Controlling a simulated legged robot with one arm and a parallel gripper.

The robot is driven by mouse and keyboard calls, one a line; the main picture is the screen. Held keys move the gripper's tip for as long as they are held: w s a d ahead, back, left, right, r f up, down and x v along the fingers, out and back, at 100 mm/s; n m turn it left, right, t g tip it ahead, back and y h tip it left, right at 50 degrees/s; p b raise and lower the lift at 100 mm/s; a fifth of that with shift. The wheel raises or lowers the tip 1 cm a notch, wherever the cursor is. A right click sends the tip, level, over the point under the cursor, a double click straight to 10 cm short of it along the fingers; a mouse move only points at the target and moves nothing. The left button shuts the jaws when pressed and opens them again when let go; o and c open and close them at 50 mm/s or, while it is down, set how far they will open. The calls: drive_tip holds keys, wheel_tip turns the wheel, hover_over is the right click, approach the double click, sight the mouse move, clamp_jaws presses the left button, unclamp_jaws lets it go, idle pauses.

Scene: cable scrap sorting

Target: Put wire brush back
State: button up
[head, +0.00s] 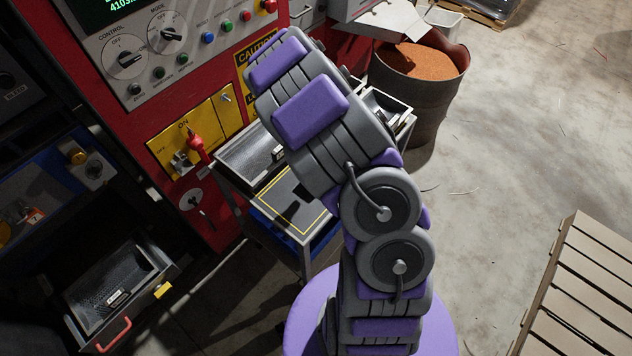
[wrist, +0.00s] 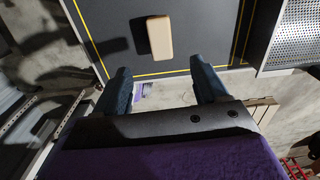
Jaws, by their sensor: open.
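A tan, rounded block, likely the back of the wire brush (wrist: 160,37), lies on the dark mat (wrist: 205,20) with a yellow border line in the wrist view. No bristles show from this side. My gripper (wrist: 162,76) is open and empty, its two dark fingers apart at the mat's near edge. The block is beyond the fingertips, roughly in line with the gap between them. In the head view the mat (head: 287,207) shows on top of a cart, but my arm hides the gripper, and I cannot see the block there.
Metal trays (head: 243,160) sit on the cart beside the mat; a perforated one (wrist: 298,30) is at right in the wrist view. A red control cabinet (head: 215,80) stands behind. A barrel of copper-coloured granules (head: 408,105) and a pallet (head: 580,285) stand right; floor between is mostly clear.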

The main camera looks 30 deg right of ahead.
drive_tip(key=s+a+r+n, duration=0.4)
drive_tip(key=s+r+n, duration=0.25)
drive_tip(key=r, duration=0.25)
drive_tip(key=s+a+r+n, duration=0.4)
drive_tip(key=s+r+n, duration=0.2)
drive_tip(key=r+n, duration=0.15)
drive_tip(key=s+a+r+n+g, duration=0.1)
drive_tip(key=s+a+r+n, duration=0.2)
drive_tip(key=s+n, duration=0.5)
drive_tip(key=s+a+r+n, duration=0.3)
drive_tip(key=s+n, duration=0.6)
drive_tip(key=s, duration=0.3)
drive_tip(key=shift+r+n+g, duration=0.3)
drive_tip(key=shift+r+g, duration=0.1)
drive_tip(key=shift+r, duration=0.3)
drive_tip(key=shift+w, duration=0.1)
wheel_tip(320, 180, down, 2)
drive_tip(key=shift+f+b, duration=0.25)
drive_tip(key=shift+b, duration=1)
